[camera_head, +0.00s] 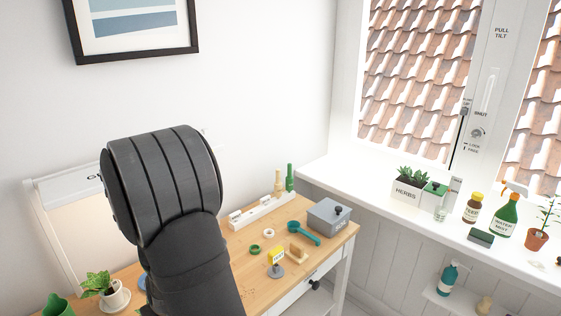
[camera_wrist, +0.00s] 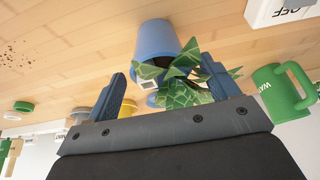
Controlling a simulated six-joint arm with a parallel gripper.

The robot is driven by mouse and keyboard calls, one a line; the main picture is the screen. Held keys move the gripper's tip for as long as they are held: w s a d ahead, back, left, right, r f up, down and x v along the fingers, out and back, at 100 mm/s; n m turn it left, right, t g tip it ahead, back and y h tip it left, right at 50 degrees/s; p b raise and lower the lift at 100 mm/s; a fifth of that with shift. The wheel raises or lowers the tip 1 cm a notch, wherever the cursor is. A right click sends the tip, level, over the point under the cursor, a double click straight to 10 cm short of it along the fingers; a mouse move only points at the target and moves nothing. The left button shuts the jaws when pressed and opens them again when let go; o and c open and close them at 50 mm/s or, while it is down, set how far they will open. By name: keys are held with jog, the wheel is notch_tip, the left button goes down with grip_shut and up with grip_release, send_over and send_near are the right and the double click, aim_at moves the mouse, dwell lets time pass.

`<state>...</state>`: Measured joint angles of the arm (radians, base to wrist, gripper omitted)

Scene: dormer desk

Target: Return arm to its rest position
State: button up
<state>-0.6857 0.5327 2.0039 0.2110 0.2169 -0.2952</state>
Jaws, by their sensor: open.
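My gripper (camera_wrist: 164,68) shows in the wrist view with its two dark blue fingers spread apart. A leafy green plant (camera_wrist: 182,95) shows between and behind the fingers, with a blue pot (camera_wrist: 155,38) close by it. I cannot tell how far they are from the fingers, and no grip on them shows. In the head view my dark arm rises over the left part of the wooden desk (camera_head: 235,262), and my gripper is hidden behind it.
A potted plant (camera_head: 100,284) and a green mug (camera_wrist: 280,92) are near the arm. A grey lidded box (camera_head: 329,216), a teal scoop (camera_head: 304,233) and a yellow-labelled stamp (camera_head: 277,261) stand on the desk's right. The windowsill (camera_head: 350,190) holds bottles and plants. Soil crumbs (camera_wrist: 20,55) lie on the desk.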

jog(key=shift+x, duration=1.7)
jog(key=v, duration=1.2)
jog(key=x, duration=1.2)
jog(key=shift+f, duration=0.15)
jog(key=r, duration=0.3)
jog(key=d+r, duration=0.1)
jog(key=r, duration=0.1)
jog(key=w+d+r, duration=0.2)
jog(key=d+r, duration=0.4)
jog(key=d, duration=0.4)
jog(key=w+a, duration=1.1)
jog(key=w, duration=0.5)
jog(key=shift+r, duration=0.35)
jog(key=shift+d, duration=0.1)
